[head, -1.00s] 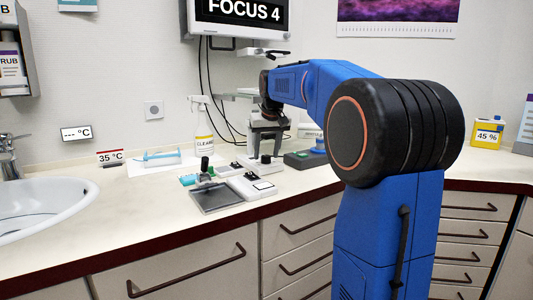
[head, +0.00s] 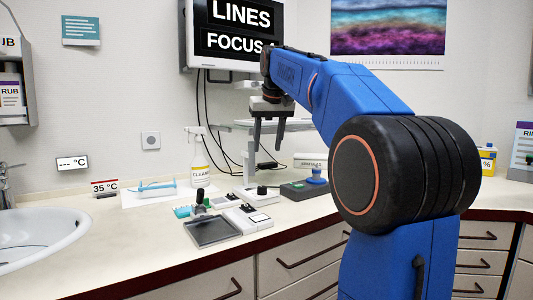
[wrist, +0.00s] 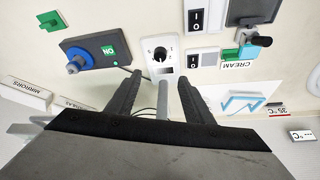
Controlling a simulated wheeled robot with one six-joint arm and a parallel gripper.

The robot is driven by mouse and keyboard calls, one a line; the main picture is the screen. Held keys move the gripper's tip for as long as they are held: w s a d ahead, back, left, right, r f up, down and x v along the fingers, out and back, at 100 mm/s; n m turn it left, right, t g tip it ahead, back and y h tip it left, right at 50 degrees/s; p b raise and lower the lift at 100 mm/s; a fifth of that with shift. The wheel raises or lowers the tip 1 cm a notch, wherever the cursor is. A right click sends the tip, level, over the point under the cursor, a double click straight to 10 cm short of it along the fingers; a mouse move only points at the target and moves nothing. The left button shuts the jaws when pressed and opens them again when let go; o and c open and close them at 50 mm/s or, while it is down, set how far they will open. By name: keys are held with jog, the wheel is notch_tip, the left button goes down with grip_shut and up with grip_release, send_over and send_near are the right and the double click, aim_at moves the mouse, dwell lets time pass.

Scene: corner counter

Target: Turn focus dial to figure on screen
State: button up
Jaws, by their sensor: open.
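The screen (head: 238,25) on the wall reads "LINES" and "FOCUS"; my arm hides what follows "FOCUS". The focus dial appears to be the black knob (head: 262,190) on a white base, below my gripper (head: 267,147). In the wrist view the dial (wrist: 160,54) shows marks around it, too small to read. It lies just beyond and between the fingertips of my gripper (wrist: 158,82), apart from them. My gripper points down, open and empty. A grey post rises from the dial's base between the fingers in the wrist view.
A dark box with a blue knob (head: 316,175) stands right of the dial. White switch boxes (head: 247,217) and a grey tray (head: 212,232) lie left and in front. A spray bottle (head: 197,156) stands behind. The sink (head: 38,236) is at the far left.

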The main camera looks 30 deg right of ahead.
jog(key=shift+s+r, duration=0.1)
jog(key=shift+r, duration=0.1)
jog(key=n, duration=0.1)
send_near(262, 187)
jog(key=shift+y, duration=0.3)
jog(key=x, duration=0.8)
jog(key=shift+d, duration=0.35)
jog(key=c, duration=1)
jog(key=shift+c, duration=0.2)
